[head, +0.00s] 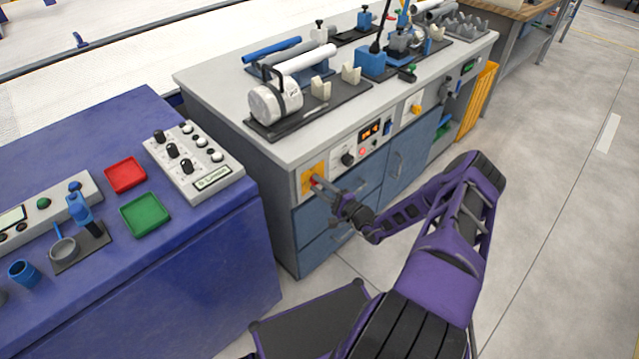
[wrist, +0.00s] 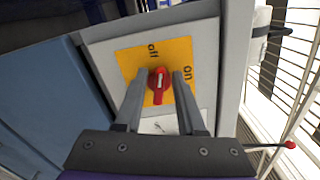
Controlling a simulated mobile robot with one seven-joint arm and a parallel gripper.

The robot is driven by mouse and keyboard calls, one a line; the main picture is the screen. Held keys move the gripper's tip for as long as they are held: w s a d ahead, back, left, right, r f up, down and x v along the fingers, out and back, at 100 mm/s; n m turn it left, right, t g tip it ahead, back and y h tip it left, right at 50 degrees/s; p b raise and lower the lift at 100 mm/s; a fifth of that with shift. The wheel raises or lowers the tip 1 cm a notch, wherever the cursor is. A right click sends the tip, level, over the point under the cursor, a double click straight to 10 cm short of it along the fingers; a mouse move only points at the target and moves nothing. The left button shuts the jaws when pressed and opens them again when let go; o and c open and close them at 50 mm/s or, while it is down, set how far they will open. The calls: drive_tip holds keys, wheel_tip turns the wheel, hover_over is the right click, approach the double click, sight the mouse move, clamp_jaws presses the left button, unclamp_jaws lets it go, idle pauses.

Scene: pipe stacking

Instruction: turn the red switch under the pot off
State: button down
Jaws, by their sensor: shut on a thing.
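The red switch (wrist: 158,84) sits on a yellow plate (wrist: 130,62) marked "off" above it and "on" to its right in the wrist view. The white mark on the switch runs roughly up and down there, in line with "off". My gripper (wrist: 158,88) is shut on the switch, one finger on each side. In the head view my gripper (head: 320,184) reaches the yellow plate (head: 308,176) on the cabinet front and mostly hides the switch. A white pot-like vessel (head: 272,104) with a dark handle lies on the bench top above it.
The cabinet front also holds a knob (head: 348,159) and a lit display (head: 371,131) to the right, with blue drawers (head: 318,222) below. A blue table (head: 215,272) with trays and a control box (head: 195,160) stands close at left. Open floor (head: 560,230) lies at right.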

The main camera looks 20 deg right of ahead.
drive_tip(key=shift+f+n+p, duration=0.25)
drive_tip(key=shift+n+p, duration=0.1)
drive_tip(key=shift+n, duration=1.25)
drive_tip(key=c, duration=0.9)
unclamp_jaws()
drive_tip(key=shift+o, duration=0.2)
drive_tip(key=shift+s, duration=0.1)
drive_tip(key=v, duration=1.7)
drive_tip(key=shift+s, duration=0.2)
